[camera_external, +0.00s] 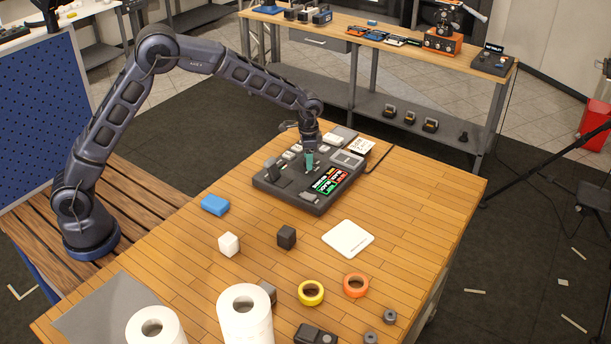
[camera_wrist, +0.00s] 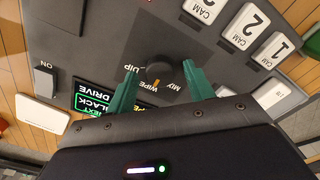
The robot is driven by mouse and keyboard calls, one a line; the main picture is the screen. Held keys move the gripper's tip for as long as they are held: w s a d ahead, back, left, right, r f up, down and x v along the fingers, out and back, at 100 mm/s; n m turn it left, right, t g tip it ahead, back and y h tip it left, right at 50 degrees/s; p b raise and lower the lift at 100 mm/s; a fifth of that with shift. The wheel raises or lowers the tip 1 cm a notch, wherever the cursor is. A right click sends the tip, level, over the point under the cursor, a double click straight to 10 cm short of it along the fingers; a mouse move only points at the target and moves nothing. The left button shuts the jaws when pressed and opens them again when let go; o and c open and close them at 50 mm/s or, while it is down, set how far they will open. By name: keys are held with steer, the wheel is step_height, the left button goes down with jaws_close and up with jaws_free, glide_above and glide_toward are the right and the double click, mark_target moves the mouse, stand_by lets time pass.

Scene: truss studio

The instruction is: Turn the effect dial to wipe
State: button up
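The effect dial (camera_wrist: 160,73) is a dark round knob on the grey switcher panel (camera_external: 262,180). In the wrist view its orange pointer mark faces down the picture, close to the printed WIPE label (camera_wrist: 147,92). The DIP label lies to its left and the MIX label to its right. My gripper (camera_wrist: 159,72) has green fingers, one on each side of the dial, with a gap showing between each finger and the knob. It is open. In the external view my gripper (camera_external: 309,162) points down over the panel and hides the dial.
White CAM buttons (camera_wrist: 243,25) and an ON switch (camera_wrist: 46,82) are near the dial. A lit screen (camera_external: 329,181) is on the panel. A blue block (camera_external: 215,204), white cube (camera_external: 229,244), dark cube (camera_external: 287,237) and tape rings (camera_external: 311,292) lie on the wooden table.

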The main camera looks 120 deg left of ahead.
steer(key=shift+r, duration=0.1)
step_height(320, 180, up, 10)
steer(key=shift+r, duration=0.25)
stand_by(0.5)
stand_by(0.4)
